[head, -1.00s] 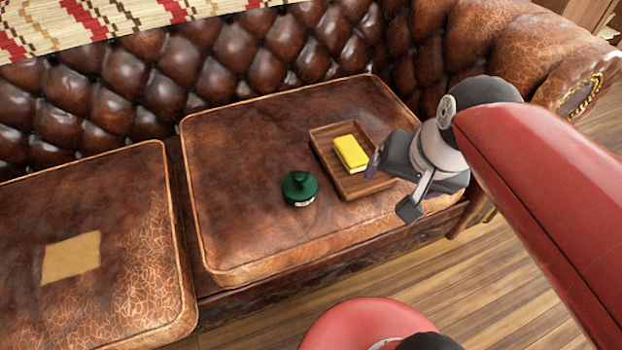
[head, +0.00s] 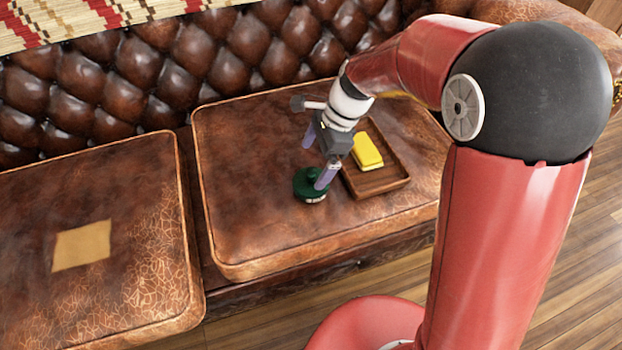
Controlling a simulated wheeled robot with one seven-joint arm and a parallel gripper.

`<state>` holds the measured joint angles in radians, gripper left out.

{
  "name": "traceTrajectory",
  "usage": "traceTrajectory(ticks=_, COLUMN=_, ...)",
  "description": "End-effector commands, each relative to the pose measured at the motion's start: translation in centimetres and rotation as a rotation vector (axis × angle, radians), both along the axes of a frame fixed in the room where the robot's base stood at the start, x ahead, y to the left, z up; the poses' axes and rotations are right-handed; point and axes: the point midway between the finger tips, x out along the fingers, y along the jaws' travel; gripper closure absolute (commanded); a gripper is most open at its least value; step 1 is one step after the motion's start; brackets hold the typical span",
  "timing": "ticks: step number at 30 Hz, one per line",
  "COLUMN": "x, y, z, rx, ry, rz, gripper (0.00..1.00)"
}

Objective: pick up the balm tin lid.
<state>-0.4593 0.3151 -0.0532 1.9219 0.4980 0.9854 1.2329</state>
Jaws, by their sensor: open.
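The balm tin lid (head: 303,180) is dark green with a raised middle. It appears to sit on a round tin (head: 315,199) with a pale patch on its side, on the right-hand sofa cushion. My gripper (head: 315,163) is open and points down at the lid, with its fingers spread. One finger overlaps the right part of the lid in the picture and hides some of it. The other finger shows higher up, behind the lid. I cannot tell whether either finger touches it.
A wooden tray (head: 378,188) holding a yellow block (head: 367,151) lies just right of the tin. A tan square (head: 81,246) lies on the left cushion (head: 150,270). The tufted sofa back (head: 170,70) rises behind. The right cushion (head: 240,170) is bare left of the tin.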

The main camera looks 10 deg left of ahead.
Motion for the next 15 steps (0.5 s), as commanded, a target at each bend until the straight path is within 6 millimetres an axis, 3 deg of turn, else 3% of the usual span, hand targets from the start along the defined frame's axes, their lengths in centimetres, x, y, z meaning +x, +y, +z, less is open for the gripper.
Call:
traceTrajectory(ticks=7, x=-1.0, y=0.6, z=-3.7, rx=-0.002, ry=0.002, rz=0.002, gripper=0.00)
traceTrajectory(ticks=15, x=-1.1, y=1.0, z=-4.5, rx=0.000, ry=-0.003, rz=0.002, gripper=0.00)
